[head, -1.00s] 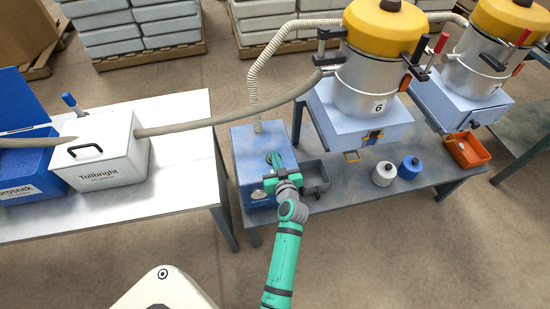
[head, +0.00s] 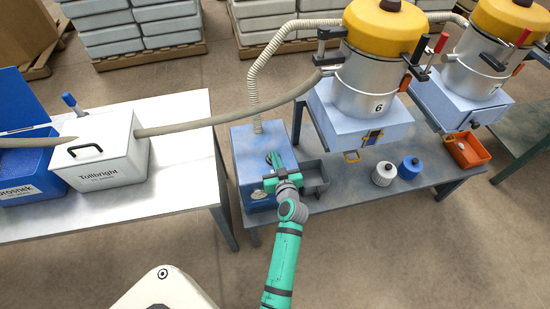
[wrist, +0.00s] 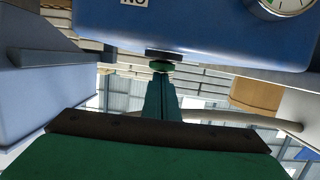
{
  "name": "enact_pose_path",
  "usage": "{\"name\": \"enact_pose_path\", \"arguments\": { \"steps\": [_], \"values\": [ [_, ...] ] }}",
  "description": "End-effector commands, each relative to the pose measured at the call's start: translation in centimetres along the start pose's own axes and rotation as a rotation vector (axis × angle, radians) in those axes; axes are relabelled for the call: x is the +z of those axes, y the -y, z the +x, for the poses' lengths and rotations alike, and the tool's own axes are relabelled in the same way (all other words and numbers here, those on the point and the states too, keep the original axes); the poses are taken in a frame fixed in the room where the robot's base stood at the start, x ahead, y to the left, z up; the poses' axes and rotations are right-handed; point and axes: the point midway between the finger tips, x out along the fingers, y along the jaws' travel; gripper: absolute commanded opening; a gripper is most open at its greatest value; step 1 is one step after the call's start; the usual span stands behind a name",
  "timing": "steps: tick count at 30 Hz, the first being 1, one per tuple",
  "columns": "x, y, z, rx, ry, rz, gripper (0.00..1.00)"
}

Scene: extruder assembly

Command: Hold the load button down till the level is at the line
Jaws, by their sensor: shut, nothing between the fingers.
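The blue box (head: 250,148) stands on the grey bench, left of hopper 6. In the wrist view its face (wrist: 195,25) is close, with part of a gauge (wrist: 285,5) at upper right. Hopper 6 (head: 358,88) has a yellow lid (head: 385,28). I cannot make out a level or line.
A ribbed hose (head: 252,80) rises from the blue box. A long hose (head: 220,118) runs from the white Tollbright box (head: 103,150) to the hopper. A grey tray (head: 314,178) is right of my gripper.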

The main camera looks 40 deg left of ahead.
Motion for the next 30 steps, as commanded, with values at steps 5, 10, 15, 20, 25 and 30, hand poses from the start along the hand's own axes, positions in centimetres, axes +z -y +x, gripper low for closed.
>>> {"name": "enact_pose_path", "arguments": {
  "steps": [5, 10, 15, 20, 25, 30],
  "values": [
    [1.2, 0.2, -0.2, -0.004, 0.027, 0.005, 0.00],
    [-0.9, 0.0, -0.7, 0.000, 0.018, 0.001, 0.00],
    [-3.4, -0.1, -2.4, 0.004, 0.009, 0.003, 0.00],
    [-3.6, -0.1, -5.8, 0.004, 0.005, 0.003, 0.00],
    [-3.8, -0.1, -8.8, 0.003, 0.002, 0.002, 0.00],
    [-3.9, -0.1, -10.5, 0.003, 0.001, 0.001, 0.00]
  ]
}}
